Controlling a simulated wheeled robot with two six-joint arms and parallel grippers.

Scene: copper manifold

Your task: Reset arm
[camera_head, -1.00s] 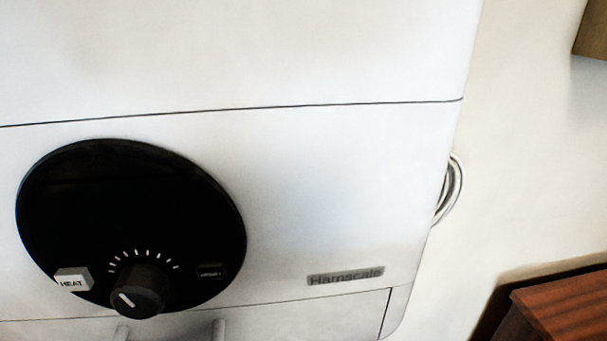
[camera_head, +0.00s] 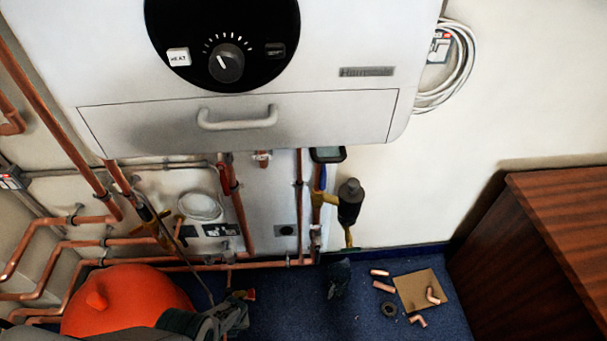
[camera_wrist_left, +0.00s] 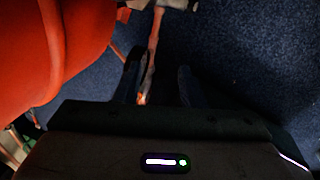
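My left gripper (camera_head: 240,305) comes in from the bottom left of the head view, low over the blue carpet and to the right of an orange rounded object (camera_head: 125,300). In the left wrist view its two dark fingers (camera_wrist_left: 160,88) stand apart, so it is open. A thin copper-coloured pipe (camera_wrist_left: 154,45) runs down the picture towards the left finger; I cannot tell whether it touches. The orange object (camera_wrist_left: 60,45) fills the left of that view. My right gripper is not identifiable in these frames.
A white boiler (camera_head: 330,85) hangs above, with copper pipes (camera_head: 240,210) below it. A dark tool (camera_head: 349,200) stands upright near the wall. Copper fittings (camera_head: 383,286) and a cardboard piece (camera_head: 415,285) lie on the carpet. A wooden cabinet (camera_head: 540,250) stands right.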

